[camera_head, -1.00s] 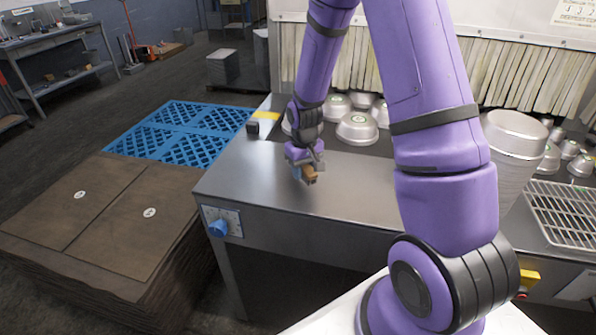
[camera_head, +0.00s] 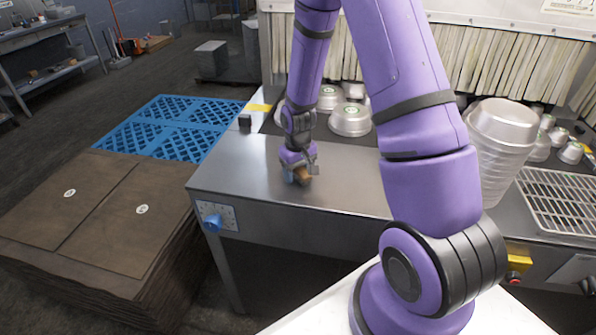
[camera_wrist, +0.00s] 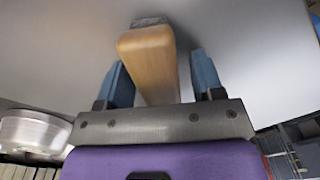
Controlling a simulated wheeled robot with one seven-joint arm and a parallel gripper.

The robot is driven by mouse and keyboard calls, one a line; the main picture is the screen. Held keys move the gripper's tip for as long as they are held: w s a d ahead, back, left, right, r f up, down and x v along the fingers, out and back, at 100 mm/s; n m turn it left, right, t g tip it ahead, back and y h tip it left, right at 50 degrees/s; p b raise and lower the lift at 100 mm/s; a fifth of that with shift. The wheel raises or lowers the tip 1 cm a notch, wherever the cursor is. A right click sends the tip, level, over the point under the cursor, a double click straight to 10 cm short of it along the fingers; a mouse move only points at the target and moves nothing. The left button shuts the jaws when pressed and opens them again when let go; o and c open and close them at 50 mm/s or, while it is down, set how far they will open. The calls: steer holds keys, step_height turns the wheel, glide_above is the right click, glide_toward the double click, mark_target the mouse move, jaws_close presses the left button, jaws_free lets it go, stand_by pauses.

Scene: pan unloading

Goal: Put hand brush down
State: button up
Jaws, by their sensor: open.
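The hand brush (camera_wrist: 150,58) has a light wooden handle and shows large in the wrist view. Its handle lies between the two blue fingers of my gripper (camera_wrist: 160,80), with a gap visible on each side. In the head view the brush (camera_head: 304,176) is a small brown shape at my gripper (camera_head: 297,176), over the front part of the steel table (camera_head: 235,178). The bristle end is mostly hidden. I cannot tell exactly how the brush rests on the steel.
Several metal pans (camera_head: 351,120) stand on the table behind my gripper. A tall pan stack (camera_head: 497,140) and a wire rack (camera_head: 565,205) are at right. A small black block (camera_head: 245,122) sits at the table's left edge. The steel left of my gripper is clear.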

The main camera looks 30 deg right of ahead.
steer(key=shift+r, duration=0.1)
step_height(320, 180, up, 13)
steer(key=s+a+r+t, duration=0.1)
steer(key=s+a+r, duration=0.1)
steer(key=s+r, duration=0.45)
steer(key=s+a+r+t, duration=0.2)
steer(key=s+r, duration=0.1)
steer(key=r, duration=0.7)
steer(key=s+a+r+t, duration=0.1)
steer(key=s+r, duration=0.2)
steer(key=s, duration=0.4)
steer(key=s+a+r+t, duration=0.1)
steer(key=s+r, duration=0.3)
steer(key=s, duration=0.4)
steer(key=shift+a+r, duration=0.3)
steer(key=shift+a, duration=0.2)
steer(key=shift+o, duration=0.5)
